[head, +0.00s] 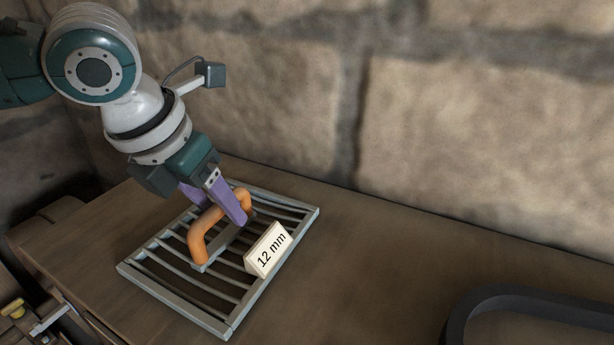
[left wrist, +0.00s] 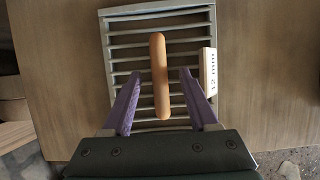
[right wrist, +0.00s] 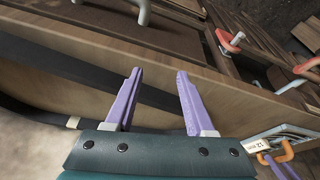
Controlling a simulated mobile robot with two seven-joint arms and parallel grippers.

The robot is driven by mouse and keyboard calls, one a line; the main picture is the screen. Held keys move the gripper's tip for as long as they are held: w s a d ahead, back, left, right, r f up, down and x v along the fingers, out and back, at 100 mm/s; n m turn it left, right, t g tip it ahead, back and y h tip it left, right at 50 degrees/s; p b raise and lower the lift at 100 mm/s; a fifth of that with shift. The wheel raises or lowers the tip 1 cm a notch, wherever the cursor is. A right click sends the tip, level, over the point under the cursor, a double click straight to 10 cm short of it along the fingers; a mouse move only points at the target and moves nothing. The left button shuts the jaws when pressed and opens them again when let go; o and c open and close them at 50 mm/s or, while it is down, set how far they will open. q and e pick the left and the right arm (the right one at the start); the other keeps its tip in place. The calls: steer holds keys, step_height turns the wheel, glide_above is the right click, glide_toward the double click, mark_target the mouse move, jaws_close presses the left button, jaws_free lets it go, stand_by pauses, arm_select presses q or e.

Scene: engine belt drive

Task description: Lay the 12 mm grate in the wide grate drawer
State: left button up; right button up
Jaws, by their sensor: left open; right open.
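The 12 mm grate (head: 228,326) is a pale grey barred frame lying flat on the wooden bench top in the head view. It has an orange arched handle (head: 197,240) and a white "12 mm" tag (head: 267,250). My left gripper (head: 222,209) is open at the handle. In the left wrist view its purple fingers (left wrist: 161,76) stand on either side of the handle (left wrist: 160,105), with gaps visible. My right gripper (right wrist: 160,74) is open and empty. The right wrist view also shows the tag (right wrist: 257,146) at lower right. I cannot identify the wide grate drawer for certain.
A dark rounded loop (head: 460,315) lies at the lower right of the bench. A stone wall (head: 480,130) stands behind. The right wrist view shows wooden compartments with a red handle (right wrist: 230,40) and a pale handle (right wrist: 143,12). The bench middle is clear.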

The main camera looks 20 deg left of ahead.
arm_select(q)
steer(key=shift+f, duration=0.15)
jaws_close()
stand_by(0.6)
stand_by(0.9)
stand_by(0.3)
